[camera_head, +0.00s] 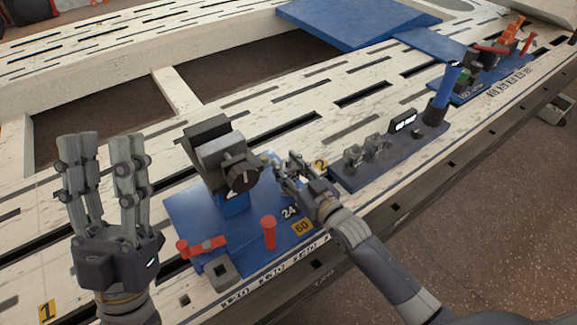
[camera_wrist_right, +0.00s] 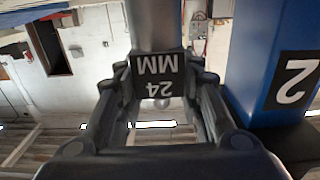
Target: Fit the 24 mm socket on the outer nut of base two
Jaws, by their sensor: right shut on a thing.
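My right gripper (camera_head: 280,168) is shut on the grey 24 mm socket (camera_wrist_right: 156,28). The socket's black label reads 24 MM and appears upside down between the fingers in the right wrist view. A blue post marked 2 (camera_wrist_right: 285,60) stands close to the right of the socket there; I cannot tell whether they touch. In the head view the right gripper is beside a grey and black block with a round dial (camera_head: 242,175) on a blue post. The outer nut cannot be made out. My left gripper (camera_head: 102,140) is open and empty, fingers raised, at the left.
A dark rack (camera_head: 345,180) with small parts lies to the right. The slotted white frame (camera_head: 350,75) has large openings at the back.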

